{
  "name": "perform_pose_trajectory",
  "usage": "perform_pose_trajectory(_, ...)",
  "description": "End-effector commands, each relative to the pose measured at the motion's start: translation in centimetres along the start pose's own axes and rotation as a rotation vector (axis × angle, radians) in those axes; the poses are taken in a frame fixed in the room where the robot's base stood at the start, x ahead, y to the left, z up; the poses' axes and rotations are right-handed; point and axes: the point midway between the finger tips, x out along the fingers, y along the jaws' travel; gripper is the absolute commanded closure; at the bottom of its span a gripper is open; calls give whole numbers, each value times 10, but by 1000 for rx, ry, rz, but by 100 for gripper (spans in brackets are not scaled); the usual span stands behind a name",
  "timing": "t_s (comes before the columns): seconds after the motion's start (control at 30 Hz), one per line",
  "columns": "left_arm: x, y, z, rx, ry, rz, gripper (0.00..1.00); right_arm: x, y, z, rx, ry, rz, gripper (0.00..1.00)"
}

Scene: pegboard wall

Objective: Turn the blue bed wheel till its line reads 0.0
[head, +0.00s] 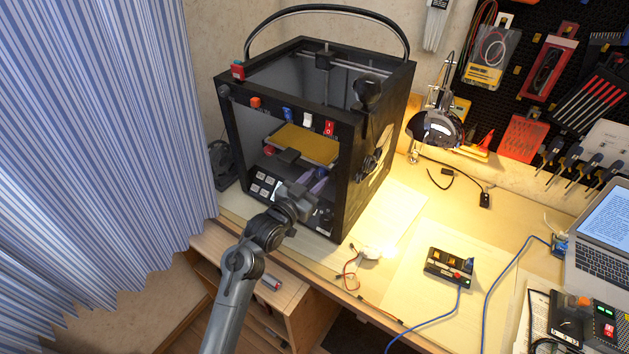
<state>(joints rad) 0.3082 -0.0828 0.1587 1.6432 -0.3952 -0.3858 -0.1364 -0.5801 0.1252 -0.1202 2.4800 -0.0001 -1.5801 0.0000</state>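The black box-shaped 3D printer (352,190) stands at the back left of the bench, its front open. A yellow bed plate (305,143) lies inside it. A small blue-violet part (319,184) shows below the bed, right beside my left gripper; it may be the blue bed wheel, but I cannot make out a line or a reading. A blue knob-like part (288,114) also sits on the upper front frame. My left gripper (311,186) reaches into the lower front opening. Its fingertips are too small and dark to tell whether they are open or touch the part. My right gripper is out of view.
A control pad with pale buttons (263,187) is at the printer's lower front left. A desk lamp (436,129) stands right of the printer. A small black switch box (450,266), cables and a laptop (603,235) occupy the right. A striped curtain (95,120) hangs at left.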

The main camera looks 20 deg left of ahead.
Motion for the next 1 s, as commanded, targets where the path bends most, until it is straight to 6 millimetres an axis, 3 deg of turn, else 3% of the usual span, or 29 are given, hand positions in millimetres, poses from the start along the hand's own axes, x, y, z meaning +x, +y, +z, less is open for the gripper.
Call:
perform_pose_trajectory(0.03,0,0,0,0,0,0,88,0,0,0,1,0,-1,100)
perform_pose_trajectory(0.1,0,0,0,0,0,0,98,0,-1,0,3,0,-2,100)
perform_pose_trajectory(0.47,0,0,-1,62,-2,2,98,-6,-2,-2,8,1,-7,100)
perform_pose_trajectory(1.0,-1,-1,-4,496,-11,4,98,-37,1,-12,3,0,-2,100)
